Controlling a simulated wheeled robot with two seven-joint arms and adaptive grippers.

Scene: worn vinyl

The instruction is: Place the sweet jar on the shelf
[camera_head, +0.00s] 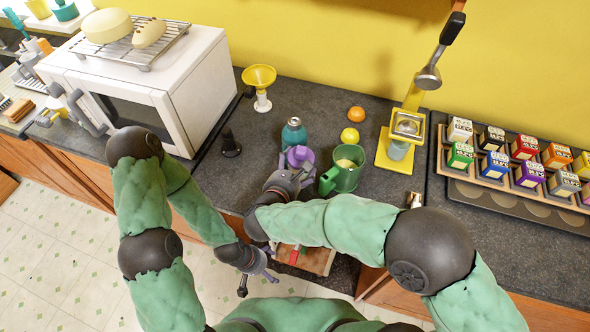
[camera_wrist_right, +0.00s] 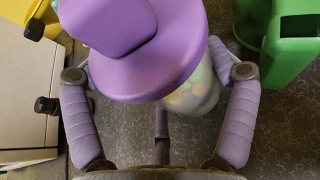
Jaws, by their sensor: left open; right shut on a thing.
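The sweet jar has a purple lid (camera_head: 300,156); in the right wrist view the lid (camera_wrist_right: 160,75) hides most of the clear body (camera_wrist_right: 197,98), which holds pale coloured sweets. My right gripper (camera_head: 285,178) is shut on the jar, with a finger on each side of it just above the dark counter. Whether the jar touches the counter I cannot tell. My left gripper (camera_head: 258,278) is open and empty, low in front of the counter. A small brown wooden piece (camera_head: 459,4) shows at the top edge; I cannot tell whether it is the shelf.
A green mug (camera_head: 343,172) stands close right of the jar, a teal bottle (camera_head: 293,134) just behind it. A yellow press (camera_head: 397,145), lemon (camera_head: 349,135), orange (camera_head: 356,113) and yellow funnel (camera_head: 260,80) stand nearby. A white microwave (camera_head: 150,85) is left, a box rack (camera_head: 470,172) right.

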